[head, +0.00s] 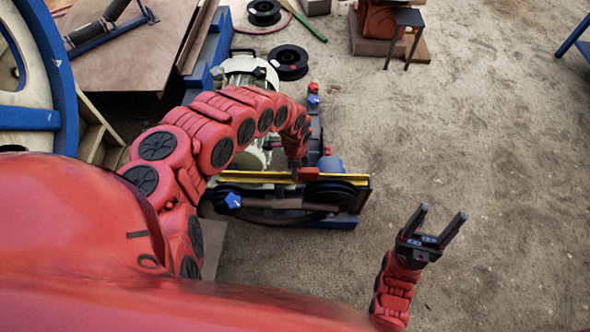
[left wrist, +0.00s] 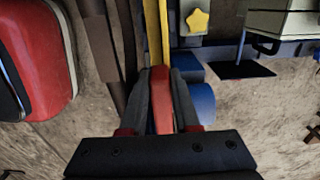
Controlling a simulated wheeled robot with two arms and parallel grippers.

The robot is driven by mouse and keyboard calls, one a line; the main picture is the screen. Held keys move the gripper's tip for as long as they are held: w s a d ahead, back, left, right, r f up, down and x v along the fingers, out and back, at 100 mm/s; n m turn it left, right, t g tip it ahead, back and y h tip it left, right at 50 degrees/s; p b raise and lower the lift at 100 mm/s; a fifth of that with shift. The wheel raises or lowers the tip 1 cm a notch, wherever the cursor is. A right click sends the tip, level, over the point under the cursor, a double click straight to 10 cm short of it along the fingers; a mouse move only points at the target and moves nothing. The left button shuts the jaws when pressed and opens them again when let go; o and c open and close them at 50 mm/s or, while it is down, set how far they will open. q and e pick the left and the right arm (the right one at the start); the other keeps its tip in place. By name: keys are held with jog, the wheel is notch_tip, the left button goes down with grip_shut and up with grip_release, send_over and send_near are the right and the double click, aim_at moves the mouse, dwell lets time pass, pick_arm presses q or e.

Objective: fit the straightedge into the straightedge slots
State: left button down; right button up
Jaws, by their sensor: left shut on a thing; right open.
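The straightedge is a long yellow bar (head: 262,178) with a red block (head: 309,174) on it, lying across the front of the machine just above the dark pulleys in the head view. My left gripper (head: 297,166) reaches down to the bar from above. In the left wrist view, its fingers (left wrist: 161,88) are shut on the red block, and the yellow bar (left wrist: 154,35) runs away from it toward the top. I cannot make out the slots or tell whether the bar is seated. My right gripper (head: 443,212) is open and empty, pointing up over bare ground at the right.
A dark pulley (head: 331,193) and a blue star knob (head: 233,200) are at the machine's front. Black spools (head: 288,62) lie behind it. A blue and wooden wheel (head: 35,75) stands at the left. The ground (head: 480,130) at the right is clear.

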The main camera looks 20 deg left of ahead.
pick_arm(q)
jog(key=shift+f+b, duration=0.65)
jog(key=shift+f, duration=0.3)
jog(key=c, duration=0.6)
grip_release()
jog(key=shift+o, duration=0.2)
notch_tip(320, 180, up, 17)
jog(key=p, duration=0.8)
jog(key=shift+r, duration=0.15)
